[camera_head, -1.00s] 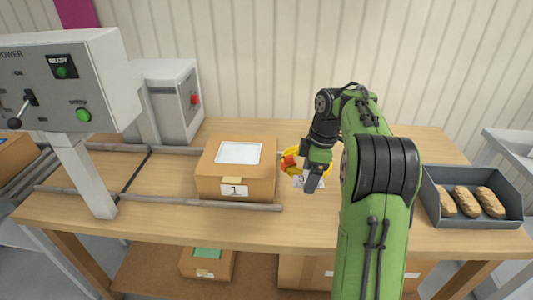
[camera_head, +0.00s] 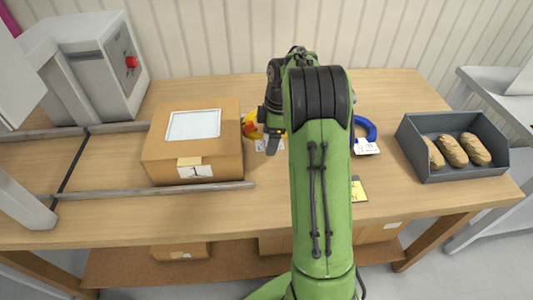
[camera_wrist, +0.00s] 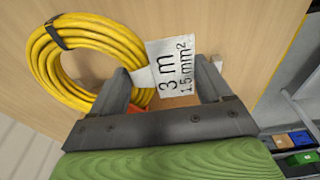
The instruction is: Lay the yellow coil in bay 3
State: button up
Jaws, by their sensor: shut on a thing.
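The yellow coil (camera_head: 249,126) is on the wooden table, right of the cardboard box marked 1, partly hidden by my arm in the head view. In the wrist view the coil (camera_wrist: 92,50) is a ring of yellow cable with a dark tie at its top left and a white tag reading "3 m 1.5 mm²". My gripper (camera_wrist: 163,88) is shut on the coil's lower right side, where the tag hangs between the fingers and a bit of red shows. In the head view my gripper (camera_head: 269,140) is low at the coil. I see no bay marked 3.
The cardboard box (camera_head: 193,140) stands by grey rails at left. A blue coil (camera_head: 366,127) with a white tag lies right of my arm, with a yellow card (camera_head: 358,190) nearer. A grey tray (camera_head: 440,172) of brown rolls is at right. Grey machines stand at left.

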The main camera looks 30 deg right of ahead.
notch_tip(320, 180, down, 6)
jog(key=shift+f+b, duration=0.1)
jog(key=shift+b, duration=0.6)
jog(key=o, duration=1.3)
jog(key=shift+o, duration=0.2)
